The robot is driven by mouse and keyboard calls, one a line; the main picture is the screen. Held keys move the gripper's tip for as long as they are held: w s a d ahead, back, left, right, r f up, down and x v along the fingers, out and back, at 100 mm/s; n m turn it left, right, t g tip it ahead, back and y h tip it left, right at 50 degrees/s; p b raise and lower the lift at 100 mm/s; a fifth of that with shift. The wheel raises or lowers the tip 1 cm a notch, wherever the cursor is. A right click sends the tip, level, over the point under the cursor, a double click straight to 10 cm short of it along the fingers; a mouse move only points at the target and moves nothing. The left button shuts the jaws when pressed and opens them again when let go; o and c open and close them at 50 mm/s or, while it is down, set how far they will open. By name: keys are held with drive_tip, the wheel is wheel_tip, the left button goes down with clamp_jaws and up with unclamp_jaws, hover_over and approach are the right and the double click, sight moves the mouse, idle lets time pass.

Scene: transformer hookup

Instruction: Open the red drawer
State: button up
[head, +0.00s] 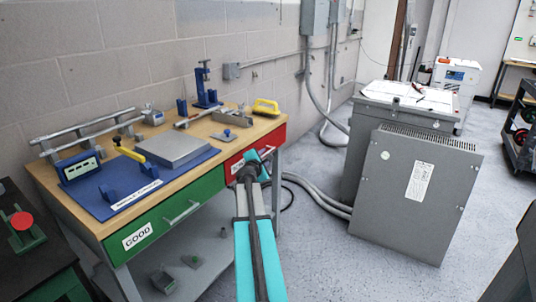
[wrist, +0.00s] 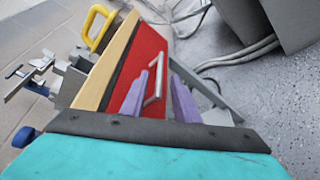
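The red drawer (head: 273,142) is at the right end of the workbench front and looks shut. It fills the middle of the wrist view (wrist: 145,50), tilted, with its metal bar handle (wrist: 157,80) on the front. My gripper (wrist: 156,90) is open, its two purple fingers spread, one on each side of the handle in the picture. I cannot tell whether either finger touches the handle. In the head view my gripper (head: 250,163) is in front of the drawer, and my arm and wrist hide the handle and part of the drawer front.
A green drawer (head: 190,195) marked GOOD is to the left. Tools and a yellow-handled piece (head: 266,106) stand on the wooden bench top (head: 100,185). A grey transformer cabinet (head: 415,190) and conduits (head: 315,195) are to the right. Floor between bench and cabinet is mostly free.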

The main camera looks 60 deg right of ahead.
sight(268, 152)
drive_tip(key=shift+x, duration=2.85)
drive_tip(key=shift+c, duration=0.3)
clamp_jaws()
drive_tip(key=shift+d+r, duration=0.1)
drive_tip(key=shift+s, duration=0.15)
